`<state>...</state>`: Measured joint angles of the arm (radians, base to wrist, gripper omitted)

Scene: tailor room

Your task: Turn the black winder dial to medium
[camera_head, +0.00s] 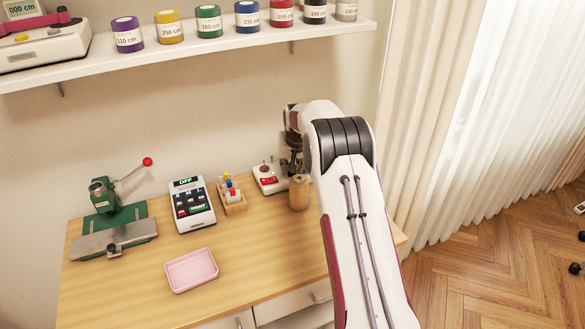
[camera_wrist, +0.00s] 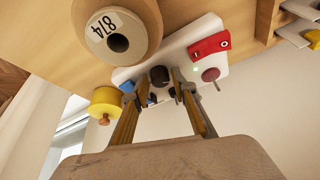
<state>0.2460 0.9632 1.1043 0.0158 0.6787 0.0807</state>
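The winder (camera_head: 268,180) is a white box with red parts, standing at the back right of the wooden table in the head view. In the wrist view its white body (camera_wrist: 136,72) carries a red switch block marked 1 and 0 (camera_wrist: 209,47), and the black dial (camera_wrist: 159,75) sits near the fingertips. My gripper (camera_wrist: 163,84) is open, its two fingers on either side of the dial with what looks like a small gap. Contact cannot be told. The dial's setting marks are not readable. In the head view my arm covers most of the gripper and the dial.
A wooden spool (camera_head: 299,193), marked 874 in the wrist view (camera_wrist: 118,40), stands close beside the winder and gripper. A small peg rack (camera_head: 232,202), a keypad device (camera_head: 192,207) and a green press (camera_head: 112,222) stand left. A pink tray (camera_head: 191,271) lies in front.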

